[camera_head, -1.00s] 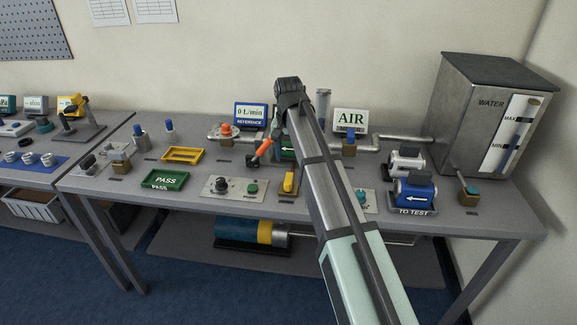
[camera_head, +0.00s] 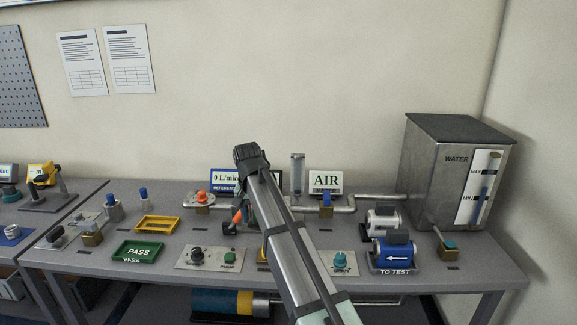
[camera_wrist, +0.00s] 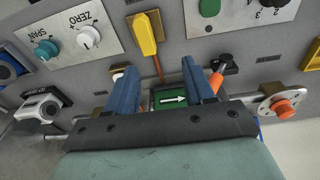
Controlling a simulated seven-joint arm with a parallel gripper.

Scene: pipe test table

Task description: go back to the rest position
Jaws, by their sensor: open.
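My gripper (camera_wrist: 158,68) is open. Its two blue fingers stand apart in the wrist view, with nothing held between them. A green block with a white arrow (camera_wrist: 172,99) shows behind the gap, and a valve with an orange handle (camera_wrist: 216,82) is beside the right finger. In the head view my arm reaches over the middle of the table and hides most of the fingers. The orange handle (camera_head: 237,215) shows just left of the arm. I cannot tell the height of the fingers above the table.
A steel water tank (camera_head: 440,175) stands at the back right. A yellow lever (camera_wrist: 147,35) lies ahead of the fingers. The wall space above is clear.

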